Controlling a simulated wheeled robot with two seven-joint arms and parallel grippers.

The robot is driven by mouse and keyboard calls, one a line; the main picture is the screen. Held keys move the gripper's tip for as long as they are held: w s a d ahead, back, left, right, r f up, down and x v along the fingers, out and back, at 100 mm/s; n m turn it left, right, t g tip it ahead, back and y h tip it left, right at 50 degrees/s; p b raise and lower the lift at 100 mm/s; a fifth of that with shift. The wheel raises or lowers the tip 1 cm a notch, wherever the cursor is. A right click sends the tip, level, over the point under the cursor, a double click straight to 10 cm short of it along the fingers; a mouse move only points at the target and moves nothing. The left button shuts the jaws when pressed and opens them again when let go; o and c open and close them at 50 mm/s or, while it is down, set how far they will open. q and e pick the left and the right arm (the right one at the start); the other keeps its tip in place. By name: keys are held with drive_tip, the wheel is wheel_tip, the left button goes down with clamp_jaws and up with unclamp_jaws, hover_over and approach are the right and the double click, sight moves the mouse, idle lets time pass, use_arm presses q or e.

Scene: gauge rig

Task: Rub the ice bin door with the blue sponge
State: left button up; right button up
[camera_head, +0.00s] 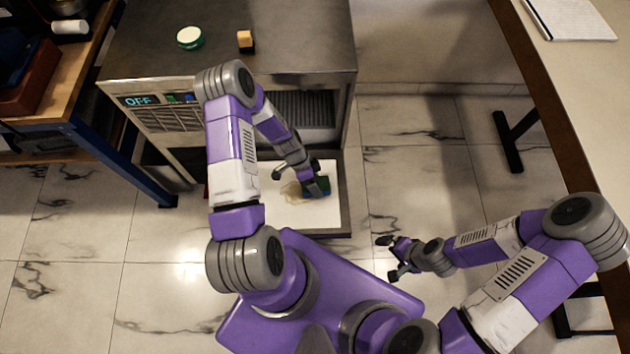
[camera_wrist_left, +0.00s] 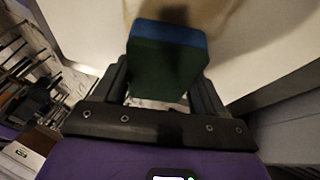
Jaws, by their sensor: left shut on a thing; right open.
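The ice bin door (camera_head: 327,219) hangs open and lies flat in front of the ice machine, its white inner face up. A brown-yellow stain (camera_head: 292,191) marks that face; it also shows in the left wrist view (camera_wrist_left: 222,12). My left gripper (camera_head: 308,186) is shut on the sponge (camera_head: 321,187), over the door beside the stain. In the left wrist view the sponge (camera_wrist_left: 167,62) is dark green with a blue far edge, held between the fingers. I cannot tell whether it touches the door. My right gripper (camera_head: 392,258) is open and empty above the floor, right of the door.
The ice machine (camera_head: 290,50) has an OFF display on its front. A green-rimmed round container (camera_head: 189,38) and a small tan and black block (camera_head: 245,41) stand on its top. A blue-legged shelf (camera_head: 90,140) is at left, a table (camera_head: 590,90) with a notepad (camera_head: 570,18) at right.

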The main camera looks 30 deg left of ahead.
sight(285, 191)
idle(0.4)
use_arm(q)
drive_tip(key=shift+s+a+f, duration=0.15)
drive_tip(key=shift+s+a, duration=0.9)
drive_tip(key=shift+a, duration=0.55)
drive_tip(key=shift+s+a+f, duration=0.1)
drive_tip(key=shift+s+a, duration=0.9)
drive_tip(key=shift+a, duration=0.65)
drive_tip(key=shift+s+a+f, duration=0.15)
drive_tip(key=shift+s+a, duration=0.9)
drive_tip(key=shift+a, duration=0.55)
